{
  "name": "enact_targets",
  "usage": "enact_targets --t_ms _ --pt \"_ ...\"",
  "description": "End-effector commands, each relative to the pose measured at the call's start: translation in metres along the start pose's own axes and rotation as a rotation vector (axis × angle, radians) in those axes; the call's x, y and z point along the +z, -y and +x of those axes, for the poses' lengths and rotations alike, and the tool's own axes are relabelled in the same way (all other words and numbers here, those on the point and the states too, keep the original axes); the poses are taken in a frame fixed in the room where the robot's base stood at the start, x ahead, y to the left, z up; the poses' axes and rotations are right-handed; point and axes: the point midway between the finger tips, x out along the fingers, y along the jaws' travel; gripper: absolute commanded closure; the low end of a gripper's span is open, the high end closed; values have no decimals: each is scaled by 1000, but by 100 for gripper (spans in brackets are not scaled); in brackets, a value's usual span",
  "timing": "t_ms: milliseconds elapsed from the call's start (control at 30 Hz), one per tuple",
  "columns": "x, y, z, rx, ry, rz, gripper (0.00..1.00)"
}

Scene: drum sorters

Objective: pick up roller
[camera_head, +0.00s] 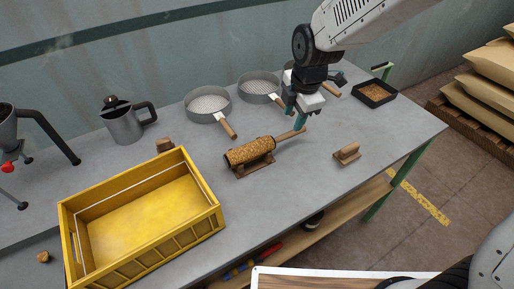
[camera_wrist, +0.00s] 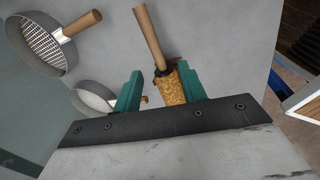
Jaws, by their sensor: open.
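The roller (camera_head: 250,152) is a speckled golden-brown cylinder with a pale wooden handle. It lies on a small wooden cradle (camera_head: 254,170) in the middle of the table, its handle pointing right. My gripper (camera_head: 297,115) is open above the handle end, its teal fingers pointing down. In the wrist view the roller (camera_wrist: 170,90) shows in the gap between the open fingers (camera_wrist: 160,84), nearer the right finger, with its handle reaching up the picture. The jaws hold nothing. I cannot tell whether a finger touches the handle.
A yellow crate (camera_head: 218,222) stands left of the roller. Two sieves (camera_head: 207,104) (camera_head: 260,88) and a metal jug (camera_head: 124,124) stand behind. A wooden block (camera_head: 347,154) is to the right, and a black tray (camera_head: 374,93) is at the far right. The front right table is mostly clear.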

Motion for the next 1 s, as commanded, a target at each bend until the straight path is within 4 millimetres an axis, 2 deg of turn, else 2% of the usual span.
enact_targets --t_ms 33,200,467,700,1000 --pt "-6 -5 10 0 -2 -49 59" --pt "-12 -11 28 2 -5 -125 59" --pt "-11 -9 58 2 -4 -125 59" --pt "-10 -7 92 2 -5 -124 59" --pt "-10 -7 98 5 -4 -123 59"
